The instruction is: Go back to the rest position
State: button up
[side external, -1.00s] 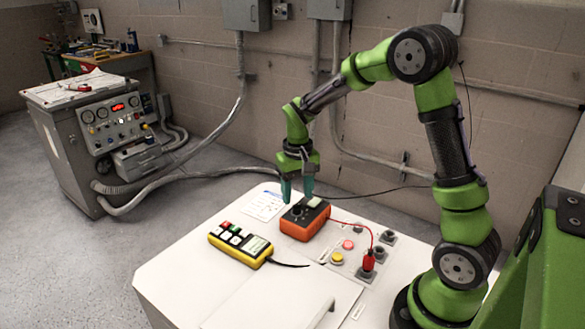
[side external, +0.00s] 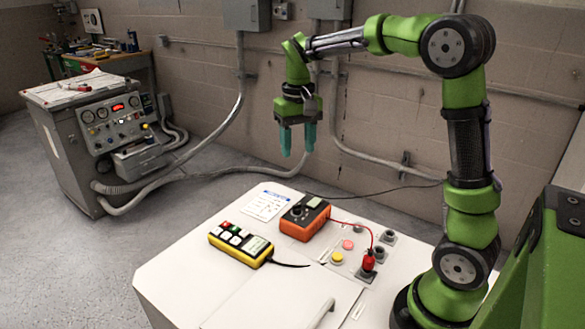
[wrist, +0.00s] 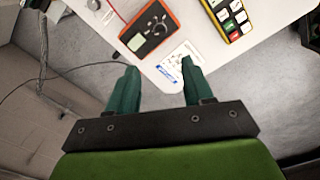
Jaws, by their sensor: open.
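My gripper (side external: 297,146) is open and empty, its teal fingers pointing down, high above the far edge of the white worktop (side external: 190,278). In the wrist view my gripper (wrist: 157,92) shows its two fingers wide apart with nothing between them. An orange meter with a dial (side external: 304,217) lies on the worktop below my gripper, clear of it. It also shows at the top of the wrist view (wrist: 146,30). A red plug (side external: 368,261) with a red lead stands at the right of the worktop.
A yellow handheld controller (side external: 240,244) with several buttons lies left of the meter. A printed card (side external: 265,204) lies behind it. Red and yellow buttons and grey sockets (side external: 389,237) sit at the right. A grey console (side external: 95,135) stands at the far left. The air around my gripper is free.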

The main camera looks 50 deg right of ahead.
jog(key=shift+w, duration=0.1)
jog(key=s+a+r+n+t+y, duration=0.1)
jog(key=s+a+n+t+y, duration=0.1)
jog(key=s+a+t, duration=0.5)
jog(key=s+a, duration=0.5)
jog(key=s, duration=0.3)
jog(key=shift+s+a+r, duration=0.2)
jog(key=shift+a+r, duration=0.1)
jog(key=shift+r, duration=0.05)
